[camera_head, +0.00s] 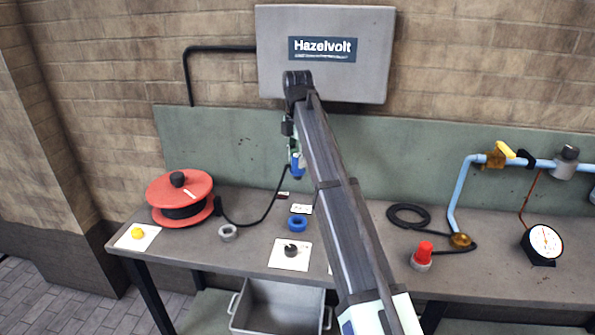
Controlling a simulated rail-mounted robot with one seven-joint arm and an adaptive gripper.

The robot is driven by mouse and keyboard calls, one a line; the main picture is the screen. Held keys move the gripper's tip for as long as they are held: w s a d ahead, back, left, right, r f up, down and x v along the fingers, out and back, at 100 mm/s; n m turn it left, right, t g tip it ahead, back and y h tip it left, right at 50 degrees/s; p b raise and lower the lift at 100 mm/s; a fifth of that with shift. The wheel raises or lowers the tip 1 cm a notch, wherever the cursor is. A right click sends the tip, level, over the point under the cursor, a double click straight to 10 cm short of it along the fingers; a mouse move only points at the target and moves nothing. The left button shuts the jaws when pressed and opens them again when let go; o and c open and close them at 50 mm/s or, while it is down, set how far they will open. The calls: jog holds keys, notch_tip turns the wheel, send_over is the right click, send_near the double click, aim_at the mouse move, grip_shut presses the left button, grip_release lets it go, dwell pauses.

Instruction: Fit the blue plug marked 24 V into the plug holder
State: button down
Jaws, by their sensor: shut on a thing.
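A blue plug (297,166) hangs in the air in front of the green back panel, with a black cable running down from it to the bench. My gripper (293,148) is shut on the blue plug, mostly hidden behind my own arm. Below it on the bench sits a blue ring-shaped piece (297,223), apart from the plug, with a small white label card (301,209) behind it. A grey ring-shaped piece (228,232) stands further left. I cannot tell which of these is the plug holder, and the 24 V marking is too small to read.
A red cable reel (180,199) stands at the left. A black knob on a white plate (290,253) is near the front edge. A red-topped piece (422,255), a black cable coil (408,216) and a gauge (543,244) are at right. A grey bin (281,309) sits below.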

jog(key=shift+r, duration=0.25)
notch_tip(320, 180, down, 14)
jog(key=b, duration=0.2)
dwell(0.9)
jog(key=s+a+p, duration=0.3)
jog(key=a, duration=0.8)
jog(key=shift+s+a, duration=0.2)
jog(key=shift+a, duration=0.1)
dwell(0.4)
